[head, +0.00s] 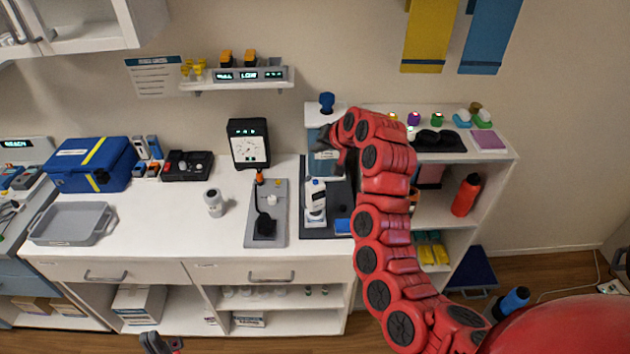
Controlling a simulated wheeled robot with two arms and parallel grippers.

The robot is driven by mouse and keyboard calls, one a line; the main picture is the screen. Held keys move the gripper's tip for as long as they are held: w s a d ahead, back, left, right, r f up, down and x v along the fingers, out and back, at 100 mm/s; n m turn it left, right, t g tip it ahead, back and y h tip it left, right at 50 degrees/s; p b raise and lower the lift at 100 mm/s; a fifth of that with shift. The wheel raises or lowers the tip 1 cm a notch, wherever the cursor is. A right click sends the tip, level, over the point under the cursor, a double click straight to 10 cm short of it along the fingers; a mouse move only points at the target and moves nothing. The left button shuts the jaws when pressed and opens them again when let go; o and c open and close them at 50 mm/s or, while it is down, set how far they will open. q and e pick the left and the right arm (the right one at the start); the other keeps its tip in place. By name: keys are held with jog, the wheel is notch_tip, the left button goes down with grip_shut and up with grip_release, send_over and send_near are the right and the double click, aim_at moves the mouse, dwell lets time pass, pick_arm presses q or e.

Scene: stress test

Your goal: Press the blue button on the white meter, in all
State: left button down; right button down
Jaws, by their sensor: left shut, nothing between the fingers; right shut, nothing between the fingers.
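A black-framed gauge with a white dial (250,149) stands at the back of the counter. My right gripper (324,140), on the red arm, is shut and empty, up near the wall behind the white object, apart from it. My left gripper (162,343) is shut and empty at the bottom edge, low in front of the cabinets, partly cut off.
A grey plate with a black lever (279,222) and a white cylinder (214,208) stand on the counter (160,215). A blue case (75,172) and a grey tray (60,236) are at left. A shelf unit (505,154) with a red bottle (466,195) stands at right.

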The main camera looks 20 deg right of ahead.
jog(key=b, duration=0.3)
send_over(317, 186)
jog(key=shift+f, duration=4.3)
jog(key=shift+f+b, duration=0.1)
jog(key=shift+b, duration=0.25)
jog(key=shift+f, duration=0.3)
jog(key=shift+f+b, duration=0.45)
jog(key=shift+b, duration=0.1)
jog(key=shift+r, duration=0.9)
notch_tip(317, 186, up, 5)
jog(key=shift+p, duration=0.95)
